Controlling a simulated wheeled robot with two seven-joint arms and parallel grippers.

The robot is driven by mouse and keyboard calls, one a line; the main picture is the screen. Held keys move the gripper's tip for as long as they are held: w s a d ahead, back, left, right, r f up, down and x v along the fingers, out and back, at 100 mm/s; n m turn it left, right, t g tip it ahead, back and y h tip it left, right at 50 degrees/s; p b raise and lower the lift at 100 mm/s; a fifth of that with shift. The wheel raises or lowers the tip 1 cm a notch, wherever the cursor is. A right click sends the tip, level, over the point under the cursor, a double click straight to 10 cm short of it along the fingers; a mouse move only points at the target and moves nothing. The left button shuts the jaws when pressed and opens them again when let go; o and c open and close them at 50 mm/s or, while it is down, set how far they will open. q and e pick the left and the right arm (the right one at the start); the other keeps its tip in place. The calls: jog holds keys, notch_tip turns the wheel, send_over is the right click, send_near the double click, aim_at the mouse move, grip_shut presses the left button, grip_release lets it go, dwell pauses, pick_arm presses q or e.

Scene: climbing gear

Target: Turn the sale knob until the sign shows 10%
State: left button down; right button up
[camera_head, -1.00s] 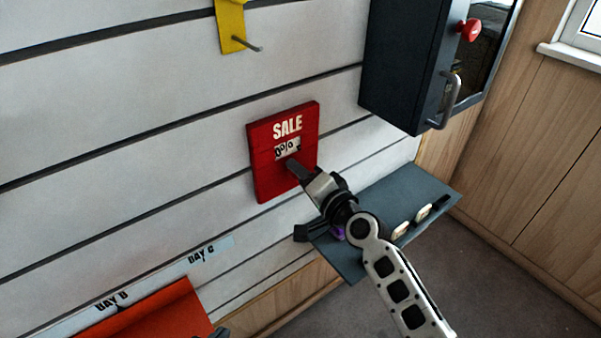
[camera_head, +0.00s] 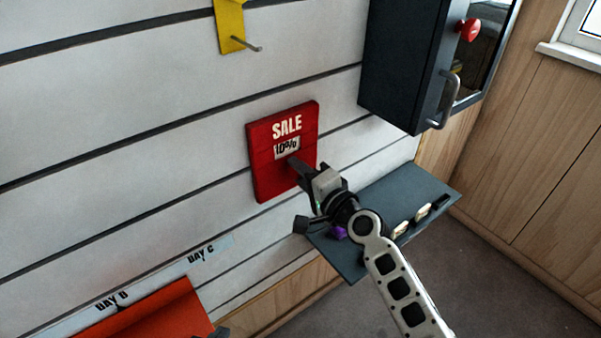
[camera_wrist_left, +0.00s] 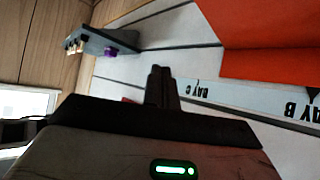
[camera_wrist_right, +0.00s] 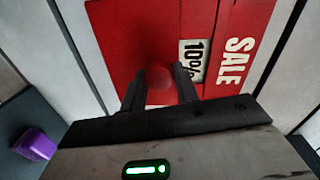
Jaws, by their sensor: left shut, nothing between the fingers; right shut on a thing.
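The red SALE sign (camera_head: 266,175) is mounted on the slatted wall, and its white window (camera_head: 287,148) reads 10%. In the right wrist view the window (camera_wrist_right: 194,60) also reads 10%. My right gripper (camera_head: 296,165) is at the sign's face, below the window. In the right wrist view its fingers are shut on the red round sale knob (camera_wrist_right: 159,84), one finger on each side. My left gripper (camera_wrist_left: 161,75) is shut and empty in its wrist view, its fingers together in front of the wall. In the head view at most a dark bit of it shows at the bottom edge.
A grey shelf (camera_head: 402,194) with a purple item (camera_head: 338,233) and small pale items lies below right of the sign. A dark cabinet (camera_head: 405,70) with a handle hangs at upper right. A yellow hook plate (camera_head: 231,22) is above. An orange bin (camera_head: 165,318) is at lower left.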

jog(key=o, duration=1)
jog(key=shift+f, duration=0.1)
jog(key=shift+c, duration=0.2)
jog(key=v, duration=1.6)
